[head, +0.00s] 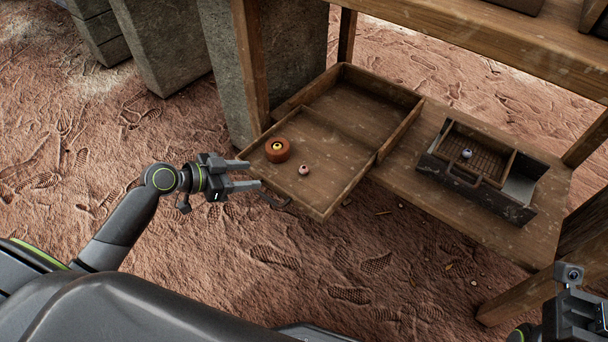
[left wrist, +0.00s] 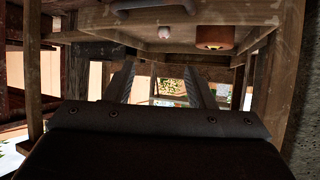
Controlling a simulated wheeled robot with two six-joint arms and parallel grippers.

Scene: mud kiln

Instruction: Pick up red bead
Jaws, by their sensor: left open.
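A small pale pinkish bead (head: 303,170) with a darker reddish spot lies on the floor of the open wooden drawer (head: 340,165); no fully red bead shows clearly. Left of it in the drawer sits a round orange-brown pot (head: 278,150) with a yellow centre. My left gripper (head: 253,174) is open and empty, its fingertips at the drawer's near left edge, pointing toward the bead. In the left wrist view the bead (left wrist: 163,32) and the pot (left wrist: 215,38) show above the open fingers (left wrist: 160,82). My right gripper (head: 580,310) is partly cut off at the lower right corner.
A table post (head: 250,65) and the tabletop (head: 480,35) stand around the drawer. Sandy ground in front is free.

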